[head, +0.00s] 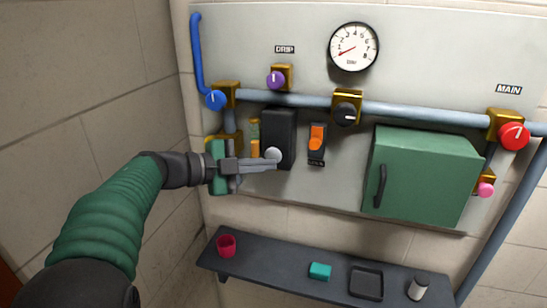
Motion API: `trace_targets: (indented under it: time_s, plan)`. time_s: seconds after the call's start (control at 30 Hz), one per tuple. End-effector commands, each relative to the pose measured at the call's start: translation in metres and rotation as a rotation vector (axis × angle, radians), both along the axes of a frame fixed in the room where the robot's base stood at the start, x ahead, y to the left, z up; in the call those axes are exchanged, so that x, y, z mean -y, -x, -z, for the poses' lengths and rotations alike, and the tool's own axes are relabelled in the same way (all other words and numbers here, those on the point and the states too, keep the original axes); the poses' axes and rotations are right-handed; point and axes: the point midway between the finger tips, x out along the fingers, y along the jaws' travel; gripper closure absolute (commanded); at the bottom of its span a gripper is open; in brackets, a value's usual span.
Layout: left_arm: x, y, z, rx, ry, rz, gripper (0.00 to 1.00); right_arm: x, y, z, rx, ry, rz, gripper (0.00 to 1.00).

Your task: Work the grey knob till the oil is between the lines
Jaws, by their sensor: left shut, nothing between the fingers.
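A round light grey knob (273,155) sits low on the front of a black box (279,128) on the wall panel. My left gripper (270,163) is shut, with its fingertips at the knob's lower left edge; I cannot tell whether they touch it. Just left of the black box is a small narrow fitting (254,133) with greenish and amber parts, perhaps the oil glass. My gripper hides its lower end, and it is too small to read any lines or oil level. My right gripper is not in view.
Nearby are an orange switch (317,139), a black knob (346,115), a purple knob (275,80), a blue knob (215,100) and a pipe (300,102). A green cabinet (425,175) is at right. A dark shelf (270,273) below holds a red cup (226,245) and other items.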

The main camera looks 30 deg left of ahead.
Motion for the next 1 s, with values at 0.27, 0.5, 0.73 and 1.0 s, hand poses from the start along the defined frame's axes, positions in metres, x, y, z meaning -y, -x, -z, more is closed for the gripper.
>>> trace_targets:
  time_s: [0.27,0.5,0.73,1.0]
  plan:
    - [-0.003,-0.006,-0.001,-0.001,0.001,-0.001,1.0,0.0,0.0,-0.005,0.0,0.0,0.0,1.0]
    - [-0.003,-0.006,-0.002,0.0,0.001,-0.002,1.0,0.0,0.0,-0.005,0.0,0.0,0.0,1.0]
    - [-0.002,-0.008,-0.002,-0.001,0.0,-0.001,1.0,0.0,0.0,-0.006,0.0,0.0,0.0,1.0]
    - [-0.004,-0.012,-0.002,-0.001,0.0,-0.001,1.0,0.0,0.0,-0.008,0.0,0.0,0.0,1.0]
